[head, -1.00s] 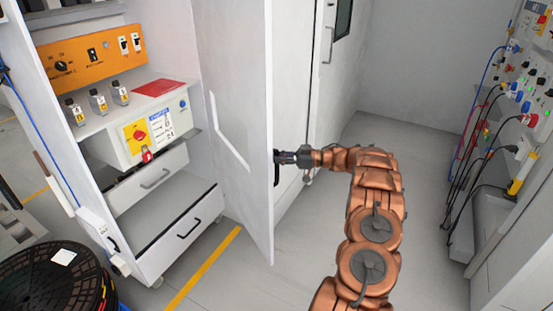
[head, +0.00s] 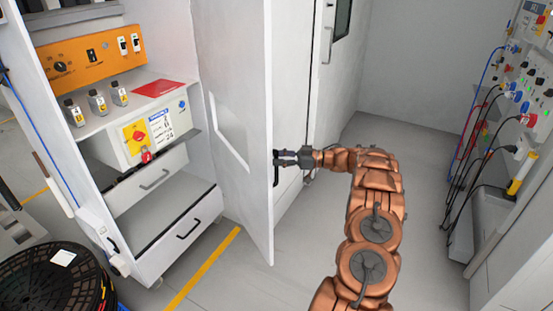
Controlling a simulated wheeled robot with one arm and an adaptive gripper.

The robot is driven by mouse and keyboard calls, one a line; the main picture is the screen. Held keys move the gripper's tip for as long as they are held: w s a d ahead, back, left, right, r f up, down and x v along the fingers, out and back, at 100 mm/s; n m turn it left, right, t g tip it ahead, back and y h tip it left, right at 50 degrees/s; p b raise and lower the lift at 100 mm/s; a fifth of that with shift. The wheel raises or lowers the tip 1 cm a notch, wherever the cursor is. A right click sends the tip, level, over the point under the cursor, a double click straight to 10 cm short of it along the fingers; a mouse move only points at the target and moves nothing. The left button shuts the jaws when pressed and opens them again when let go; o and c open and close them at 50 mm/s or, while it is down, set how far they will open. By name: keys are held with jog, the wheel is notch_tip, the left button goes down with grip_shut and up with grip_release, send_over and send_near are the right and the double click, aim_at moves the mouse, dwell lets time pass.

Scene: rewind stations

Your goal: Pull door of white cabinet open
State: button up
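The white cabinet (head: 205,160) stands at the left with its inside showing. Its white door (head: 238,80) is swung wide open and stands out from the cabinet's right side, seen nearly along its inner face. The door's black handle (head: 276,170) sticks out past the door's free edge, on the outer face. My gripper (head: 285,157) is at this handle, coming from the right. Its two fingers show apart with a small gap between them. The far ends of the fingers are close to the handle, and I cannot tell whether they touch it.
Inside the cabinet are an orange panel (head: 90,57), several small padlock-like items, a red-knobbed box (head: 150,133) and drawers (head: 178,235). Black reels (head: 55,285) lie at lower left. A cabled panel (head: 515,90) lines the right wall. Floor right of the door is clear.

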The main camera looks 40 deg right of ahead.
jog(key=v, duration=1.1)
jog(key=shift+d, duration=0.2)
jog(key=shift+s, duration=0.1)
